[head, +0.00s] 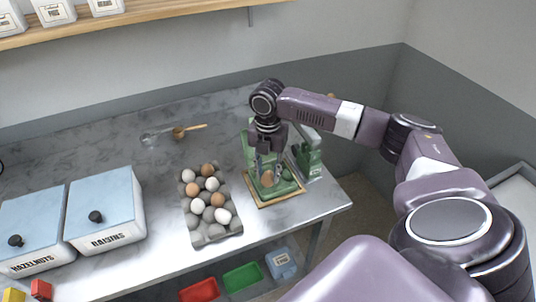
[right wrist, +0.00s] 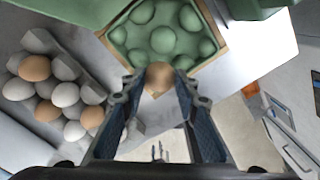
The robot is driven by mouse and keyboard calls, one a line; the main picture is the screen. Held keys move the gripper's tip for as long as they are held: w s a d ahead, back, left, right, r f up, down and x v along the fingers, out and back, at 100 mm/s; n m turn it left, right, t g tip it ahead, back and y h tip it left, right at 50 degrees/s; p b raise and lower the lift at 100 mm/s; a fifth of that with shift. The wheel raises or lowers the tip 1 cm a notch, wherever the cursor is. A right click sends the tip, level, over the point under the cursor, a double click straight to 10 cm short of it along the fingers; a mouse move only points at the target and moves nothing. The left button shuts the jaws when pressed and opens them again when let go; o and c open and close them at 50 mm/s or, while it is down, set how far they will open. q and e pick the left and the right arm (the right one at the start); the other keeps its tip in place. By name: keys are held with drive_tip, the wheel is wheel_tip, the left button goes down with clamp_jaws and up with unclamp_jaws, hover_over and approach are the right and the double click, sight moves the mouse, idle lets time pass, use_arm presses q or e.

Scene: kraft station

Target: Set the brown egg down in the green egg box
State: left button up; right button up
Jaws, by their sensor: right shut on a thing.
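The brown egg (head: 267,179) is held between the fingertips of my right gripper (head: 268,163). In the right wrist view the egg (right wrist: 159,77) sits at the tips of the two fingers of the gripper (right wrist: 158,92). The green egg box (head: 287,186) is below and around the gripper, in a wooden-edged tray (head: 277,201). In the right wrist view the round cups of the box (right wrist: 163,40) that show look empty. The egg appears near the box's front edge; its height above the cups is unclear. My left gripper is not in view.
A grey carton (head: 217,229) with several white and brown eggs stands left of the box. A green stand (head: 307,157) is close behind on the right. Bins marked raisins (head: 106,208) and hazelnuts (head: 33,232) stand left. A wooden spoon (head: 189,129) lies at the back.

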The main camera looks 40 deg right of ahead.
sight(268, 173)
drive_tip(key=shift+f+b, duration=0.45)
drive_tip(key=shift+f, duration=1.15)
idle(0.7)
drive_tip(key=o, duration=0.8)
drive_tip(key=shift+o, duration=0.2)
drive_tip(key=shift+r, duration=0.25)
wheel_tip(268, 173, up, 12)
drive_tip(key=shift+f, duration=0.25)
